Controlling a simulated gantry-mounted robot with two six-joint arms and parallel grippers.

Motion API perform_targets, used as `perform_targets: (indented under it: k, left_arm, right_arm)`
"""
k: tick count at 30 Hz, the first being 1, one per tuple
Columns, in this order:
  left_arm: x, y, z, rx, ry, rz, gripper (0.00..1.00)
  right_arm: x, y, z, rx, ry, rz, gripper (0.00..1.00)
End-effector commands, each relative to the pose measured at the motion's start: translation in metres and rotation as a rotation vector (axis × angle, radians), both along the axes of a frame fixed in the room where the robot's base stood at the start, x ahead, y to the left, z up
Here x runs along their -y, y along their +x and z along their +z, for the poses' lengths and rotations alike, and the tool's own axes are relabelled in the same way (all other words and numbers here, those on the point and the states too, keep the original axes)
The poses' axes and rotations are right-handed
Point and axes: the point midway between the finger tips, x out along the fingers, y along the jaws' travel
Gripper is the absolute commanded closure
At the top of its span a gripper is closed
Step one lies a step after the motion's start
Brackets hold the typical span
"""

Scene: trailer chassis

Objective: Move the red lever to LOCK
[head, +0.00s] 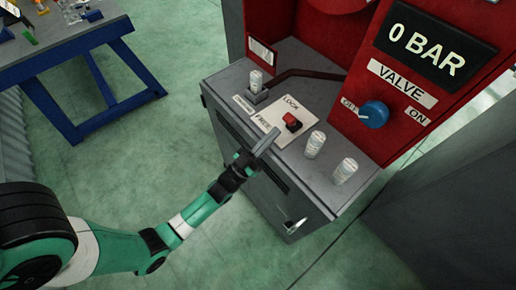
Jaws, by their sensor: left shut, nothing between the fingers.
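The red lever (291,121) is a small red knob with a dark base. It stands on a white plate (270,114) marked LOCK and FREE, on the grey cabinet top. LOCK is printed at the plate's far side and FREE towards its left side. I cannot tell which mark the lever is set to. My left gripper (266,144) is shut and empty. In the picture it is just below and left of the lever, over the cabinet's front edge, apart from the lever. My right gripper is not in view.
White-capped cylinders (315,145) stand right of the plate, and another is at its left. A red panel behind has a blue valve knob (374,114) and a 0 BAR display (428,42). A blue-legged table (75,50) is at the upper left. The green floor between is clear.

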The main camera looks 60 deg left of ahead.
Motion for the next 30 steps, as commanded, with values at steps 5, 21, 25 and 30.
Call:
perform_targets:
  k: [5, 21, 25, 30]
  left_arm:
    - [-0.003, 0.017, 0.010, 0.000, 0.000, -0.001, 1.00]
    - [-0.004, 0.020, 0.015, -0.012, -0.002, 0.000, 1.00]
    - [-0.004, 0.021, 0.018, -0.039, -0.007, 0.000, 1.00]
    - [-0.004, 0.022, 0.018, -0.060, -0.010, 0.000, 1.00]
  right_arm:
    - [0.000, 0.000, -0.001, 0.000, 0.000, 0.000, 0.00]
    - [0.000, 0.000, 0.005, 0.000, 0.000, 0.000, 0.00]
    - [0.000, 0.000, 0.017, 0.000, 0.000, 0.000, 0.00]
    - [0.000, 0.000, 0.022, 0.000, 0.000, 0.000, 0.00]
